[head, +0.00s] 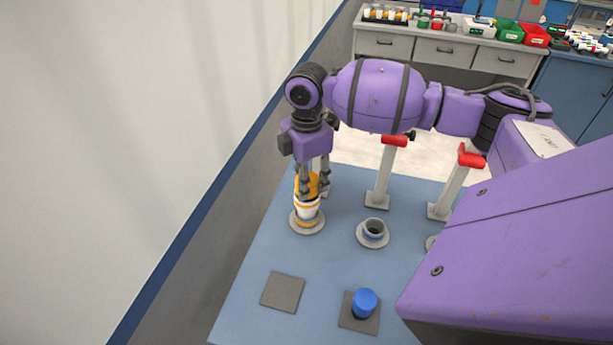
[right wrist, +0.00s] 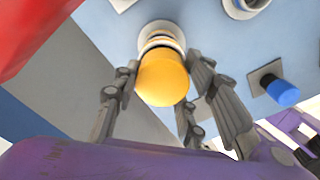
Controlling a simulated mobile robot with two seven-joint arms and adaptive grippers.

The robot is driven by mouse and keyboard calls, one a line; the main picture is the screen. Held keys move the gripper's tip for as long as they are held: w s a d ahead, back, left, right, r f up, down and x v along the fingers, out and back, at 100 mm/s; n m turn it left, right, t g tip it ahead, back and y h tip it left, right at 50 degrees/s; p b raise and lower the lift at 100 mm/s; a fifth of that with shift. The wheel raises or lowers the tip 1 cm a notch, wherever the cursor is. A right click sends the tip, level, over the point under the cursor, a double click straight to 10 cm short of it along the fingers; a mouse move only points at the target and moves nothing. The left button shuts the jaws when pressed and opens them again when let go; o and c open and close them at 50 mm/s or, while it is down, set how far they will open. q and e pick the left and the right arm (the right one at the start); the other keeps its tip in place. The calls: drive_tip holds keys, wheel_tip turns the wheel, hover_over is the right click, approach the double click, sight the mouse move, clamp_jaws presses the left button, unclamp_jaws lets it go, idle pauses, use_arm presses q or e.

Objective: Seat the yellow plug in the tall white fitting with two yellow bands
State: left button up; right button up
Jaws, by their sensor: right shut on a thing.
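The yellow plug (head: 312,182) is at the top of the tall white fitting (head: 307,211), which has yellow bands and stands upright on a round grey base. My right gripper (head: 314,190) comes down from above, its fingers on either side of the plug and shut on it. In the right wrist view the plug (right wrist: 163,80) lies between the fingers (right wrist: 160,85), in line with the fitting (right wrist: 158,36) beyond it. The plug hides the fitting's mouth, so I cannot tell how deep it sits. My left gripper is not in view.
A short grey fitting with a blue band (head: 373,232) stands to the right. A blue plug (head: 364,302) stands on a grey pad, beside an empty pad (head: 283,291). Red-topped posts (head: 380,180) (head: 455,187) rise behind. The blue table's left edge is close to the tall fitting.

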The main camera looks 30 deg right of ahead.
drive_tip(key=shift+f, duration=0.2)
drive_tip(key=o, duration=1.3)
wheel_tip(320, 180, up, 12)
drive_tip(key=shift+r, duration=0.1)
